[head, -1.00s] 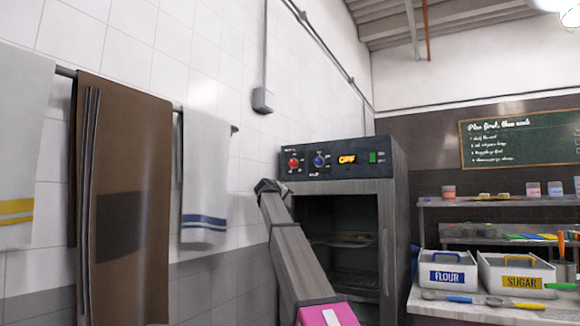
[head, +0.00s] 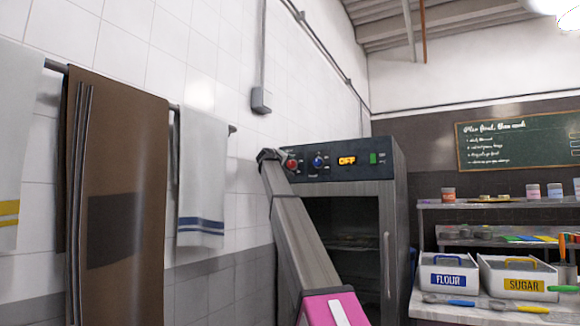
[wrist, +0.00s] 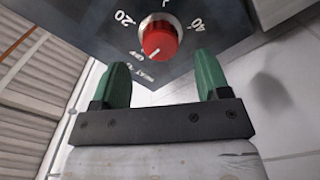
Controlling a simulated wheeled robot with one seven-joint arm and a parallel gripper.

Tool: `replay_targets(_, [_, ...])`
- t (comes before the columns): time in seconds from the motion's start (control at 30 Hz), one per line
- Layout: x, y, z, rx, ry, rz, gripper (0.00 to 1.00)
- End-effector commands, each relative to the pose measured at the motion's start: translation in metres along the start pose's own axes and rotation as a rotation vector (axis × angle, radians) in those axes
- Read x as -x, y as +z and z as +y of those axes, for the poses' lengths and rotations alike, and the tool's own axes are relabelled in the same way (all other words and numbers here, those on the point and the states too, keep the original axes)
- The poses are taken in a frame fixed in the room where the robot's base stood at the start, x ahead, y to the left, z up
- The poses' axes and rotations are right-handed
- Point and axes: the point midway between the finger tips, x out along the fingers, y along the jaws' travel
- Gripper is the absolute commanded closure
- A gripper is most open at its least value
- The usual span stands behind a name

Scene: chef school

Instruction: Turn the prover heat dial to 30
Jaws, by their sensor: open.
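The prover (head: 397,190) stands against the tiled wall, with a dark control panel across its top. The red heat dial (head: 292,166) is at the panel's left. In the wrist view the red dial (wrist: 159,38) has 20 and 40 marks around it, and its white pointer line is toward OFF. The prover's display (head: 347,160) reads OFF. My gripper (wrist: 160,61) is open, its two green fingers either side of and just short of the dial, with nothing between them. In the head view my gripper (head: 268,155) is just left of the red dial.
A blue dial (head: 318,162) sits right of the red one, and a green switch (head: 374,158) is further right. Towels and a brown apron (head: 125,150) hang on a rail at left. A counter with flour (head: 447,277) and sugar bins is at right.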

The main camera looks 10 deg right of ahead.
Motion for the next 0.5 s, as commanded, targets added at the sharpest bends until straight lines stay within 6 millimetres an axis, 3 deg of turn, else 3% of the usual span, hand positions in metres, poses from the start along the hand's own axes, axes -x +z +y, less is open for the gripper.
replay_targets(0.03, [-0.013, -0.002, 0.0, 0.0, 0.0, -0.001, 0.31])
replay_targets(0.2, [-0.036, -0.001, -0.001, 0.0, -0.001, -0.001, 0.31])
replay_targets(0.5, [-0.044, 0.0, -0.001, 0.0, -0.001, 0.0, 0.31])
